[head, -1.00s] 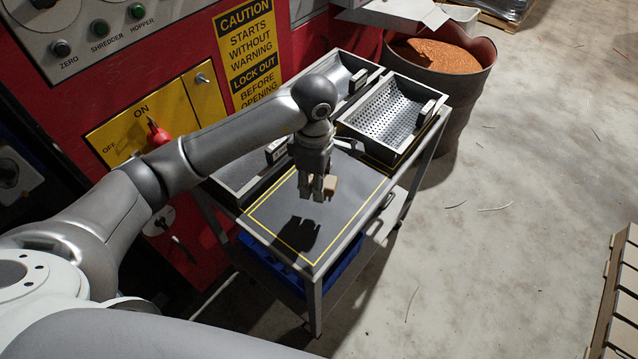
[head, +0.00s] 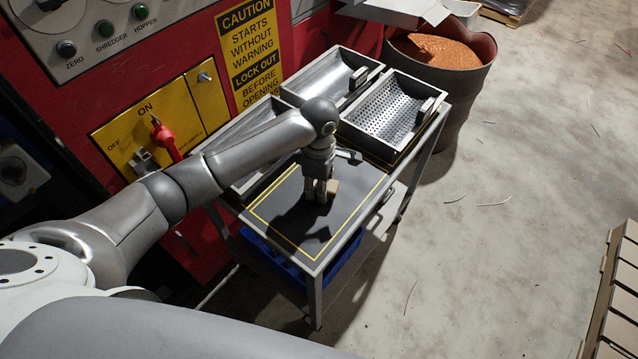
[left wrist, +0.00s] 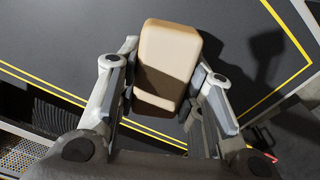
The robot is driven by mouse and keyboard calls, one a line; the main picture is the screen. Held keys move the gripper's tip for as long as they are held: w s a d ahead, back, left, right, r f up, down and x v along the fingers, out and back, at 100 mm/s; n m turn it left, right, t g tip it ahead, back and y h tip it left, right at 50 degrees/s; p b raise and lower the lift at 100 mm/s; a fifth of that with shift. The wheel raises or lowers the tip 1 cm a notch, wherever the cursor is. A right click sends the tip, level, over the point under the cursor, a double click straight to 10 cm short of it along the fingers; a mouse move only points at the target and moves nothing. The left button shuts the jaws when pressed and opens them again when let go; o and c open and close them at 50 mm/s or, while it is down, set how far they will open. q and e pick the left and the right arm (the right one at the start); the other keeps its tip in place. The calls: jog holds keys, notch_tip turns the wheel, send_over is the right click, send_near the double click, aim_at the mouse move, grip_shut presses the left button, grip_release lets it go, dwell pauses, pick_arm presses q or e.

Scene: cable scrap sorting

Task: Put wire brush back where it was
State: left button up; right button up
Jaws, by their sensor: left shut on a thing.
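The wire brush shows as a tan block (left wrist: 166,62) between the fingers of my left gripper (left wrist: 165,90) in the left wrist view. Its bristles cannot be made out. In the head view the tan block (head: 332,187) sticks out at the right side of my left gripper (head: 320,197), low over the dark mat (head: 290,222) with a yellow outline on the cart top. The gripper is shut on it. I cannot tell whether the brush touches the mat. My right gripper is not in view.
Metal trays stand behind the mat, including a perforated one (head: 388,112) and a smooth one (head: 330,78). A drum of copper scrap (head: 440,55) is beyond the cart. A red-handled switch (head: 163,138) is on the panel at left. The mat's front is clear.

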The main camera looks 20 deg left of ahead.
pick_arm(q)
jog(key=o, duration=0.9)
jog(key=shift+r+p, duration=0.15)
jog(key=shift+p, duration=0.15)
jog(key=shift+r, duration=0.35)
notch_tip(320, 180, up, 11)
jog(key=b, duration=0.3)
jog(key=shift+r, duration=0.15)
